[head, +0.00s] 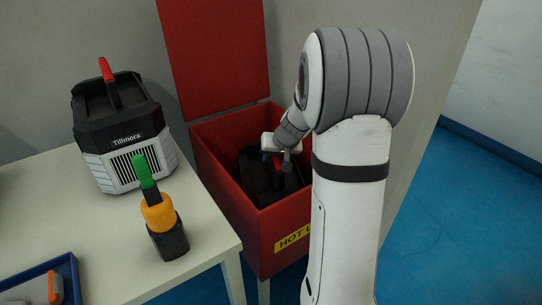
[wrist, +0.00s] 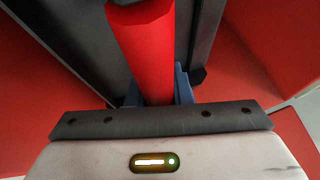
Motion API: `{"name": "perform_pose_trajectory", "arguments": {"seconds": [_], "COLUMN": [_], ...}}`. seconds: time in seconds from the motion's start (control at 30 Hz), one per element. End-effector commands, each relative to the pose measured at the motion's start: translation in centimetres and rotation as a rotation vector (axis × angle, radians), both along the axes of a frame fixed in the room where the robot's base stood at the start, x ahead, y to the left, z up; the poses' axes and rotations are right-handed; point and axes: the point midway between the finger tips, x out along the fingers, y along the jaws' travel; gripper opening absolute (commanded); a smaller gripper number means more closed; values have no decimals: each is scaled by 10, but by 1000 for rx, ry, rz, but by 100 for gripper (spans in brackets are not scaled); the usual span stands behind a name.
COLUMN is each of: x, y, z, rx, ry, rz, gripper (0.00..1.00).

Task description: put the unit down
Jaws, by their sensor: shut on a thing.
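The unit (head: 258,178) is a dark, black-topped block down inside the open red box (head: 222,150) in the head view. Its red handle (wrist: 146,45) fills the middle of the wrist view, with the dark body (wrist: 75,40) around and below it. My gripper (head: 279,160) reaches down into the box and is shut on the red handle. The blue-grey fingers show at the handle's sides in the wrist view. The box walls and my arm hide the unit's lower part, so I cannot tell whether it touches the floor of the box.
The box's red lid (head: 213,50) stands open at the back; a yellow "HOT U…" label (head: 293,239) marks its front. On the pale table (head: 120,235) to the left stand a Tillmora unit (head: 120,140), an orange-and-black tool with a green top (head: 160,212) and a blue tray (head: 68,268).

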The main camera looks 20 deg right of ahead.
Motion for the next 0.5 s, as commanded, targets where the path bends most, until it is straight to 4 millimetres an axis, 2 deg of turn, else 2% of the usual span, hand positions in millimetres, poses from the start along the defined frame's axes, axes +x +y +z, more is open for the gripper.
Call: {"name": "perform_pose_trajectory", "arguments": {"seconds": [0.03,0.5], "x": [2,2], "y": [-1,-1], "z": [5,-3], "rx": [-3,-4], "ry": [-11,-11], "rz": [-2,-3], "gripper": [0,0]}}
